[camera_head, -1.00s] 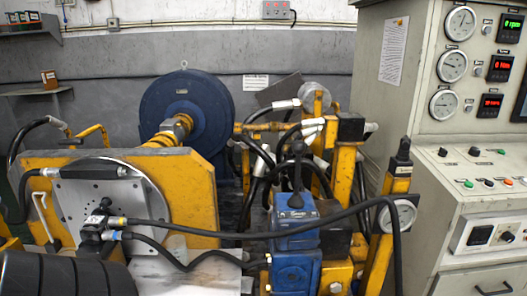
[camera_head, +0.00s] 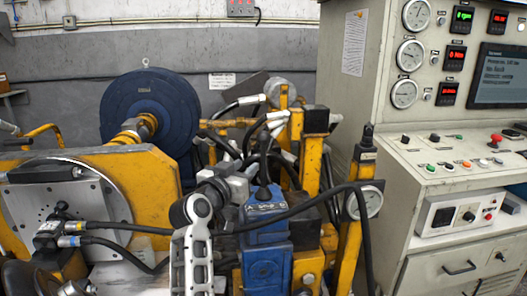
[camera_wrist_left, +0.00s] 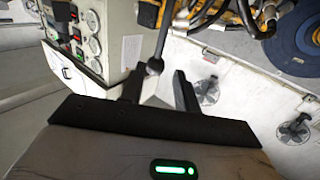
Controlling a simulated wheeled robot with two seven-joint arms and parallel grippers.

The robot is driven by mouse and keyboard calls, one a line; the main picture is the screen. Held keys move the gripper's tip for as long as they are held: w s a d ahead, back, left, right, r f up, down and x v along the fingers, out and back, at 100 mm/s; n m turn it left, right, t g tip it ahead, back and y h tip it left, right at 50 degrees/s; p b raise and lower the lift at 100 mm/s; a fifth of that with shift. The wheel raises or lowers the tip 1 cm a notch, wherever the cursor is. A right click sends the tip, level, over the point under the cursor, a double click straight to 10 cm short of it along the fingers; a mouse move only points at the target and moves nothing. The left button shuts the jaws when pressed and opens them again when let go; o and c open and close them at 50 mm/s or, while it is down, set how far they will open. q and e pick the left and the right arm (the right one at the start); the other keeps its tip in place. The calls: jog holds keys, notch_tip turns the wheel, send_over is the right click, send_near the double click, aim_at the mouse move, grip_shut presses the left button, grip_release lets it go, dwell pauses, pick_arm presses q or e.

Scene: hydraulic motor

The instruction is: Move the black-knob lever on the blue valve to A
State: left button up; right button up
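The blue valve (camera_head: 265,225) stands at the lower middle of the head view, with its black-knob lever (camera_head: 264,143) rising from the top, roughly upright. My left gripper (camera_head: 250,172) is just left of the lever, and its fingers are hard to make out there. In the left wrist view my left gripper (camera_wrist_left: 158,82) is open, its two dark fingers apart. The black knob (camera_wrist_left: 155,66) shows in the gap at the fingertips, nearer the left finger, and no grip on it is visible. No letter A is readable. My right gripper is not in view.
Black hoses (camera_head: 320,198) cross in front of the valve. A yellow post with a gauge (camera_head: 369,202) stands to its right. A grey control cabinet (camera_head: 400,270) fills the right side. A yellow plate (camera_head: 150,180) and blue wheel (camera_head: 150,110) are at left.

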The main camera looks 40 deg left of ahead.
aim_at(262, 153)
pick_arm(q)
jog(key=p+x, duration=0.1)
jog(key=x, duration=0.9)
jog(key=shift+w, duration=0.1)
jog(key=shift+w+a, duration=0.2)
jog(key=shift+w, duration=0.45)
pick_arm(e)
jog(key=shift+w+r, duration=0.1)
pick_arm(q)
jog(key=shift+c, duration=0.3)
